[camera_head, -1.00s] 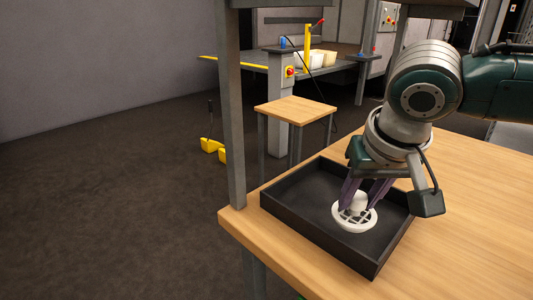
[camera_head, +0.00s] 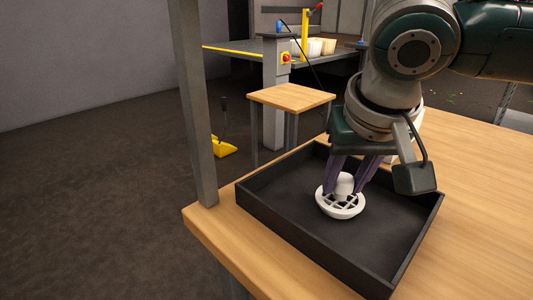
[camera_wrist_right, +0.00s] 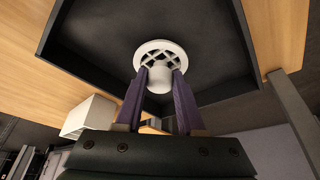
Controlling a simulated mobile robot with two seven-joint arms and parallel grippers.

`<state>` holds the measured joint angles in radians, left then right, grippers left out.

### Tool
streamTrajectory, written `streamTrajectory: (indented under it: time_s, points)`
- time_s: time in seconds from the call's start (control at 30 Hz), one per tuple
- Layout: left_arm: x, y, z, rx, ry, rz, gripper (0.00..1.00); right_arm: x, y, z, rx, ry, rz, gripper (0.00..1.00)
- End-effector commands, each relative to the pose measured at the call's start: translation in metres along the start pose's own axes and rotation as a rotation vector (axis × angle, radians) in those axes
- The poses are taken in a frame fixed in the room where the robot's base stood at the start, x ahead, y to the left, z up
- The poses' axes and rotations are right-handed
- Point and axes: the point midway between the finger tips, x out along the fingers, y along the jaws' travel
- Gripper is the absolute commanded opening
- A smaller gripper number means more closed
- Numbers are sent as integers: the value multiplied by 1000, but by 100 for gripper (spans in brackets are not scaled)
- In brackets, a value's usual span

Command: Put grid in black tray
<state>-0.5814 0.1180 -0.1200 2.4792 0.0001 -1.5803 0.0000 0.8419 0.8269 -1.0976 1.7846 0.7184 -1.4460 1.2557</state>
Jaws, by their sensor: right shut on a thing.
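The grid (camera_head: 340,203) is a white round piece with a lattice face and a rounded knob. My right gripper (camera_head: 345,184) is shut on its knob from above, one purple finger on each side. The grid is over the inside of the black tray (camera_head: 290,232), near the middle; whether it touches the floor is hard to tell. In the right wrist view the grid (camera_wrist_right: 160,52) sits between the fingertips, against the dark floor of the tray (camera_wrist_right: 90,35). My left gripper is not in view.
The tray lies on a wooden table (camera_head: 480,220), close to its left edge and a grey post (camera_head: 195,110). A white box (camera_wrist_right: 88,117) shows beside the gripper in the wrist view. A small wooden table (camera_head: 291,97) stands beyond. The table's right side is clear.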

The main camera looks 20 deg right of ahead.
Motion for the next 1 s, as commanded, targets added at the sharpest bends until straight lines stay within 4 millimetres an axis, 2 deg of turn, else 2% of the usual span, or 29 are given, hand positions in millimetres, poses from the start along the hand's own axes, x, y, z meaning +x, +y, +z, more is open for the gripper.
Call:
streamTrajectory:
  time_s: [0.2,0.23,0.47,0.77,0.87,1.0]
  points:
    - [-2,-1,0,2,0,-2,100,3,0,1,0,-2,-1,0]
    - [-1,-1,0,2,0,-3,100,2,0,1,0,-1,-1,41]
    - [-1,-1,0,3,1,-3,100,2,0,1,0,0,-1,67]
    - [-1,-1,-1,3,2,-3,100,0,0,0,0,1,-1,68]
    - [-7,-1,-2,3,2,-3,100,-13,0,-2,0,1,-3,68]
    - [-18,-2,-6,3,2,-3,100,-43,0,-2,-2,1,-3,68]
